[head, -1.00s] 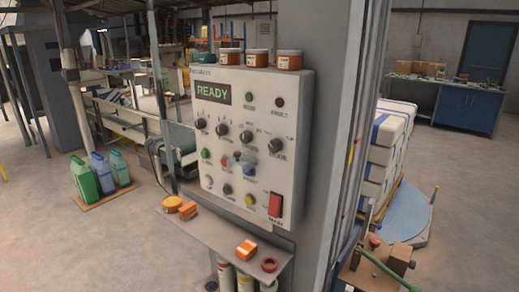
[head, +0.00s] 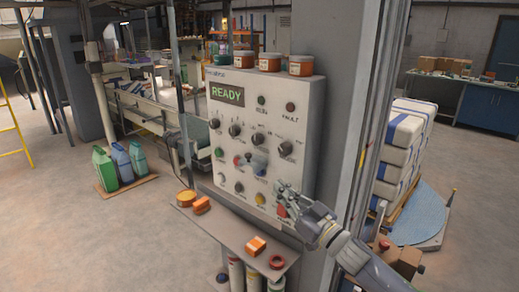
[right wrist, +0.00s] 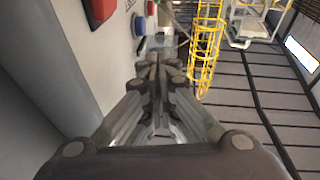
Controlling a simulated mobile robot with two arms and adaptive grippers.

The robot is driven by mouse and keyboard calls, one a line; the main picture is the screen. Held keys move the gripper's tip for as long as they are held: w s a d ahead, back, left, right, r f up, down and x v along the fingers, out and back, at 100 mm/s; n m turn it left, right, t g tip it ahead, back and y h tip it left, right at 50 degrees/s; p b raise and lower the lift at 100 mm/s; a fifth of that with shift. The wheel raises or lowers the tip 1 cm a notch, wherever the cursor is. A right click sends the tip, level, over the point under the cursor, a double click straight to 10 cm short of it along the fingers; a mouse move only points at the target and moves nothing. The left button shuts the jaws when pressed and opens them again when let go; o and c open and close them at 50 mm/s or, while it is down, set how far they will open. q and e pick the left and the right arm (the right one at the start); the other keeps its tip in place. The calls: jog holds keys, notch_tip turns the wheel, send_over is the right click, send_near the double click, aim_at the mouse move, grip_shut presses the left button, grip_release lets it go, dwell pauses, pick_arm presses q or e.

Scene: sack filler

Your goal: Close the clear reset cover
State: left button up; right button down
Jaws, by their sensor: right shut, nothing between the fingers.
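The control panel (head: 225,130) shows READY on its display. The clear reset cover (head: 258,158) is a small see-through piece beside the blue button, small and blurred in the head view. In the right wrist view a pale see-through piece, apparently the cover (right wrist: 163,43), stands out from the panel near the blue button (right wrist: 139,26), just beyond my fingertips. My right gripper (head: 281,187) is shut and empty, in front of the panel's lower right, partly hiding the red switch there. I cannot tell whether it touches the cover. My left gripper is out of view.
A shelf (head: 232,234) below the panel holds orange lids and a red ring. Several orange-labelled jars (head: 270,62) stand on top of the panel. A grey post (head: 345,110) rises right of it.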

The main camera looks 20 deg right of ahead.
aim_at(255, 166)
notch_tip(255, 166, up, 6)
jog(key=n+y, duration=0.2)
jog(key=y, duration=0.1)
jog(key=shift+n+g+y, duration=0.3)
jog(key=shift+g+y, duration=0.1)
jog(key=p+x, duration=0.4)
jog(key=x, duration=0.5)
jog(key=shift+w+a+r, duration=0.1)
jog(key=shift+w+a, duration=0.1)
jog(key=shift+w, duration=0.15)
